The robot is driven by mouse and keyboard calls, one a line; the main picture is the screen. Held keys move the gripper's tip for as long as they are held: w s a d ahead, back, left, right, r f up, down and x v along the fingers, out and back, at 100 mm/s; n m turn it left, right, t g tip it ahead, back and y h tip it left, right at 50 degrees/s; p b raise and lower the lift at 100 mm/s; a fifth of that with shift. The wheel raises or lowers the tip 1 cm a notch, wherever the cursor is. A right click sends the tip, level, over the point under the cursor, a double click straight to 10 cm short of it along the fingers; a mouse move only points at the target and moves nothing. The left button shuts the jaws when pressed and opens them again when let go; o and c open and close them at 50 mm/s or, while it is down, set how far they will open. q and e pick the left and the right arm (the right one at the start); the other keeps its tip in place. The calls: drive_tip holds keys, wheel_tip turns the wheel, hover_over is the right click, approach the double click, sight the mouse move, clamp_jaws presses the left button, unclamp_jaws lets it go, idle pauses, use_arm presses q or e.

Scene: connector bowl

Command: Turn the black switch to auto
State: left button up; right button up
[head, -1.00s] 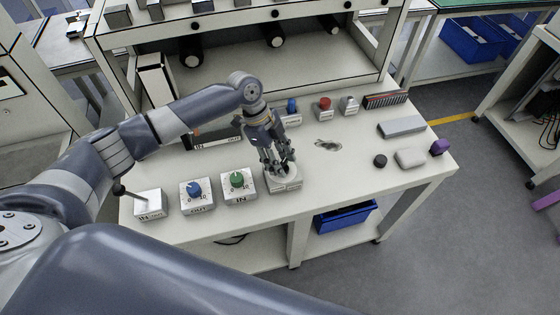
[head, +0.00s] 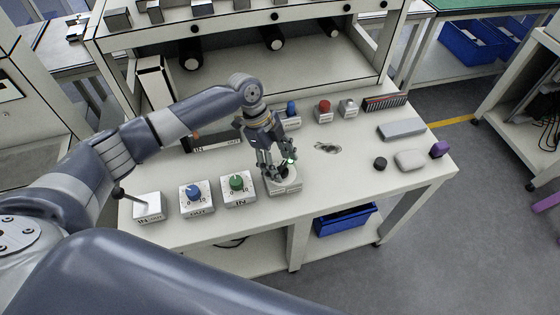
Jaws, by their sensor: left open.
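The black switch (head: 283,171) sits on a light box (head: 286,187) at the front edge of the table, right of the green knob. Only part of it shows, as my left gripper covers it from above. My left gripper (head: 280,160) is open and points down, with its fingers around or just over the switch. Whether the fingers touch it cannot be told. The switch's markings and setting are hidden or too small to read. My right gripper is not in view.
A green knob (head: 237,183) and a blue knob (head: 194,193) on boxes stand left of the switch. A red button (head: 324,105) and a blue switch (head: 291,107) stand behind. The table (head: 335,185) is clear to the right of the switch.

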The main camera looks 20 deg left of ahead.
use_arm(q)
drive_tip(key=s+v, duration=0.1)
drive_tip(key=v, duration=1.1)
drive_tip(key=shift+w, duration=0.45)
